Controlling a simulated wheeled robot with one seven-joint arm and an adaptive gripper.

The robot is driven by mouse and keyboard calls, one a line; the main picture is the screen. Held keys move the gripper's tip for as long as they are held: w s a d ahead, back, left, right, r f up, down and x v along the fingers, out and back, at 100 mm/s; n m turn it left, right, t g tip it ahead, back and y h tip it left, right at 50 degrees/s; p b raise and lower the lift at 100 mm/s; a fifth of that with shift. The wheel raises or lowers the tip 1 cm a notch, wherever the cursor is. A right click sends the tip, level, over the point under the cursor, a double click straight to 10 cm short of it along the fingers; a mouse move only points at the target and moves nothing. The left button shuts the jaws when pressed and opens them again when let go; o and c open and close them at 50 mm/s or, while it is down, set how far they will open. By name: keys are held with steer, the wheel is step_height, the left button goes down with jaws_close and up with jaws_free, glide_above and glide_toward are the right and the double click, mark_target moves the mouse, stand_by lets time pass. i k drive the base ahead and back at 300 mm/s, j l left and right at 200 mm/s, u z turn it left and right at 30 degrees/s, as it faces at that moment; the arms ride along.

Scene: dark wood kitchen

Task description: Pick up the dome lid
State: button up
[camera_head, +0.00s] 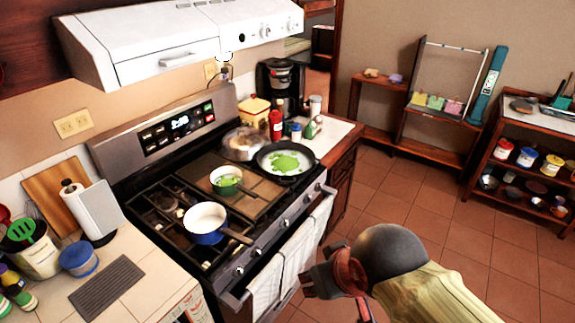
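A rounded, silvery, see-through piece (244,144) at the back of the stove, left of the large frying pan, looks like the dome lid. It is small in view, and I cannot tell whether it rests on a pan or directly on the stove. My gripper (322,279) is at the bottom centre, in front of the stove and beside the towels on the oven handle. It is well apart from the lid. Its fingers are partly hidden by my own arm, so I cannot tell whether they are open. No held object shows.
On the stove are a dark frying pan (286,160) with green food, a small green pot (227,180) and a blue saucepan (206,223) with its handle to the right. The white range hood (180,40) overhangs. The tiled floor (400,200) is open at right.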

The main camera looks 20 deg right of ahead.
mark_target(242, 144)
steer(key=i+l+u, duration=0.15)
steer(key=i+l, duration=0.2)
steer(key=i+l+u, duration=0.1)
steer(key=i+l, duration=0.2)
steer(key=l, duration=0.3)
steer(key=i+l+u, duration=0.15)
steer(key=i+l, duration=0.15)
steer(key=l, duration=0.2)
steer(key=i+l+u, duration=0.1)
steer(key=i+l, duration=0.2)
steer(key=l, duration=0.25)
steer(key=i+l+u, duration=0.15)
steer(key=l, duration=0.45)
steer(key=i+l+u, duration=0.1)
steer(key=i+l, duration=0.2)
steer(key=l, duration=0.3)
steer(key=i+l+u, duration=0.15)
steer(key=l, duration=0.45)
steer(key=i+l+u, duration=0.15)
steer(key=l, duration=0.5)
steer(key=i, duration=0.1)
